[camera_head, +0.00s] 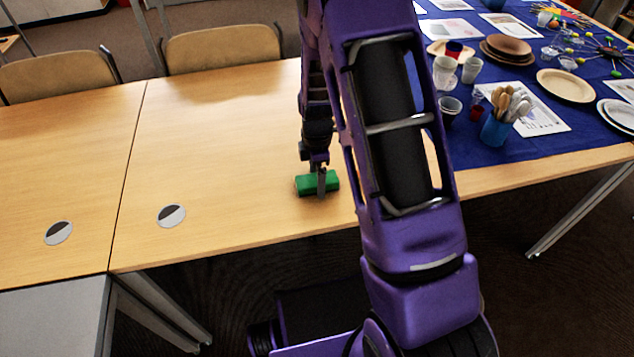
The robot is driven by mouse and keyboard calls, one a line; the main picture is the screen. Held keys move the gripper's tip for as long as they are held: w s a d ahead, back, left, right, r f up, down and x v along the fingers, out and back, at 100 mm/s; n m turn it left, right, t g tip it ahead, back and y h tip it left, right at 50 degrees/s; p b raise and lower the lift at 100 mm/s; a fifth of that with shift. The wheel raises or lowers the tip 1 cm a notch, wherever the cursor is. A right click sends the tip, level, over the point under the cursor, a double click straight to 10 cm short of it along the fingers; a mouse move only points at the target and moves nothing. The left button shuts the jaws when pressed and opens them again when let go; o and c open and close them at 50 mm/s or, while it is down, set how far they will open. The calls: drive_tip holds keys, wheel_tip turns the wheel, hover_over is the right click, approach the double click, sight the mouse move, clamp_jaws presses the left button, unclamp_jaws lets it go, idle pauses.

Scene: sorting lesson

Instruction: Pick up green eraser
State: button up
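A green eraser (304,186), a small block, lies on the light wooden table (220,140) near its front edge. My gripper (321,186) points down right at the eraser, with a finger in front of its near face. The far finger is hidden behind the eraser or the near finger. I cannot tell whether the fingers touch the eraser or are closed on it. The eraser appears to rest on the tabletop.
A blue cloth (470,140) at the right carries plates (566,85), cups (445,70), papers and a blue cup of wooden spoons (495,130). Two chairs (222,48) stand behind the table. The tabletop left of my gripper is clear apart from two round inlays (171,215).

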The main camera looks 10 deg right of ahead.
drive_tip(key=c, duration=1.2)
drive_tip(key=shift+r, duration=0.1)
drive_tip(key=shift+c, duration=0.2)
wheel_tip(320, 180, up, 10)
drive_tip(key=p, duration=0.1)
drive_tip(key=o, duration=0.7)
drive_tip(key=c, duration=0.5)
